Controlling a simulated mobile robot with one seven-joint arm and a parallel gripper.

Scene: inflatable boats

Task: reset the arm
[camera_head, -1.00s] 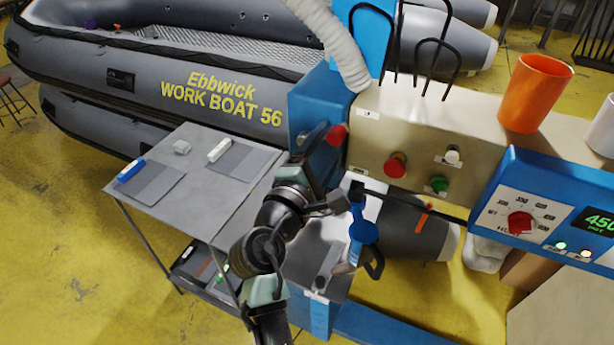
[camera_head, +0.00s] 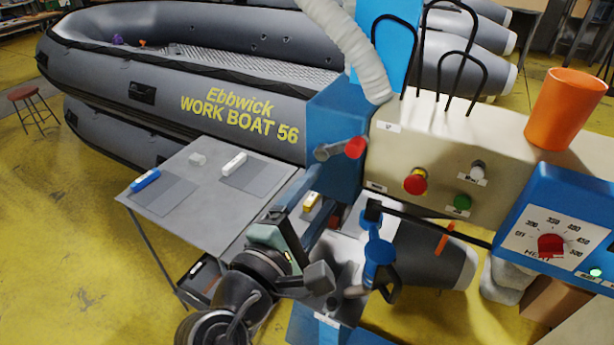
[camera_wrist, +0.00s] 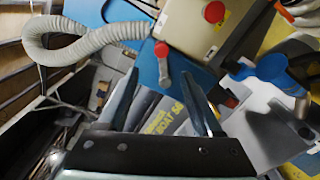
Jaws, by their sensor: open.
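My gripper (camera_wrist: 163,95) is open in the wrist view, with its two fingers spread and nothing between them. Beyond the fingers are the blue machine side and the yellow boat lettering. The red-knobbed lever (camera_wrist: 162,50) shows above and between the fingertips, apart from them as far as I can tell. In the head view my arm is bent low in front of the machine, left of the blue clamp-like part (camera_head: 378,252). The lever's red knob (camera_head: 355,147) is above my arm there, clear of it. The fingers are hard to make out in the head view.
A grey table (camera_head: 205,222) with small blue and white blocks stands left of my arm. The welding machine (camera_head: 410,150) with buttons and a dial is on the right, an orange cup (camera_head: 564,108) on top. A grey boat (camera_head: 170,90) lies behind. Yellow floor is open at left.

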